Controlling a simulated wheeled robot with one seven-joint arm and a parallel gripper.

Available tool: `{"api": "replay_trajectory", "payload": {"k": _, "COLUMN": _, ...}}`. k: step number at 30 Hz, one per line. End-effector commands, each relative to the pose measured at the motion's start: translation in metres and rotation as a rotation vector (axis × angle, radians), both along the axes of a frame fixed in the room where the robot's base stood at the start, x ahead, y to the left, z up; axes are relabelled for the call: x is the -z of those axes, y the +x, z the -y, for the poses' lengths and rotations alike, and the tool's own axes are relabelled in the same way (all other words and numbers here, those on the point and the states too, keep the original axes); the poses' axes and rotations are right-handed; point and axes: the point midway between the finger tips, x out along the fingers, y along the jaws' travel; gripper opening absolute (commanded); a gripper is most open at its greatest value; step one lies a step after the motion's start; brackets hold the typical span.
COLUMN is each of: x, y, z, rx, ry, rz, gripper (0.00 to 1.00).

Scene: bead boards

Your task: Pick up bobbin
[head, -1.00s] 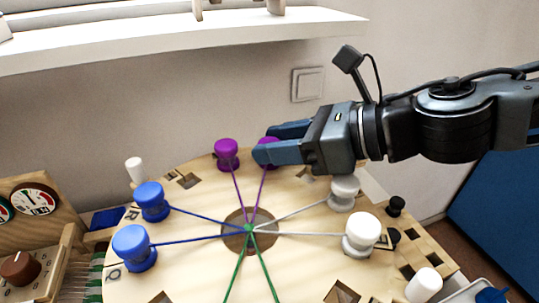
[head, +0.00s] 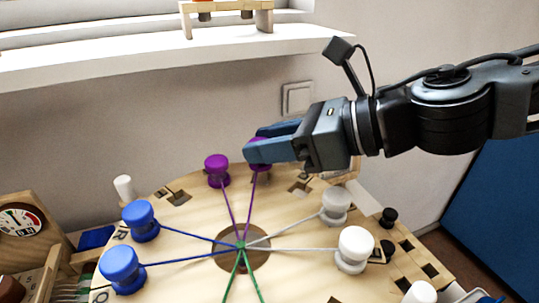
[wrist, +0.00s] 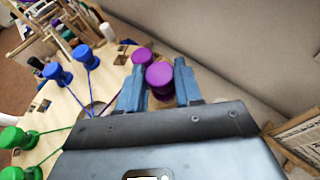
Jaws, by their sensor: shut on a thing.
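My gripper (head: 262,143) is at the far edge of the round wooden board, its blue fingers closed around a purple bobbin (wrist: 160,78). In the head view the fingers hide most of that bobbin. It seems to sit a little higher than the second purple bobbin (head: 217,168), which stands upright on the board just to its left. In the wrist view the second bobbin also shows, just beyond the held one (wrist: 141,54). A purple thread runs from the held bobbin down to the board's hub (head: 241,245).
Blue bobbins (head: 122,268) stand at the board's left and white bobbins (head: 354,246) at its right, with threads to the hub. A white peg (head: 123,187) stands at the left rim. A white shelf (head: 150,45) crosses the wall above.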

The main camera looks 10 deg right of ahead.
Motion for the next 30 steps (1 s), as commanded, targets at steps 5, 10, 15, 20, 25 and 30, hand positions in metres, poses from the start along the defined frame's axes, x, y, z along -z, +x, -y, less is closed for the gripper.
{"api": "replay_trajectory", "payload": {"k": 5, "x": -0.023, "y": -0.005, "z": 0.015, "rx": 0.005, "ry": -0.002, "rz": 0.003, "gripper": 0.04}}
{"api": "replay_trajectory", "payload": {"k": 10, "x": -0.044, "y": -0.020, "z": 0.048, "rx": 0.006, "ry": -0.003, "rz": 0.003, "gripper": 0.04}}
{"api": "replay_trajectory", "payload": {"k": 15, "x": -0.063, "y": -0.032, "z": 0.077, "rx": 0.005, "ry": -0.001, "rz": 0.004, "gripper": 0.04}}
{"api": "replay_trajectory", "payload": {"k": 20, "x": -0.076, "y": -0.041, "z": 0.095, "rx": 0.002, "ry": 0.000, "rz": 0.002, "gripper": 0.04}}
{"api": "replay_trajectory", "payload": {"k": 25, "x": -0.083, "y": -0.046, "z": 0.104, "rx": 0.000, "ry": 0.000, "rz": 0.000, "gripper": 0.04}}
{"api": "replay_trajectory", "payload": {"k": 30, "x": -0.085, "y": -0.046, "z": 0.107, "rx": -0.002, "ry": -0.001, "rz": 0.001, "gripper": 0.04}}
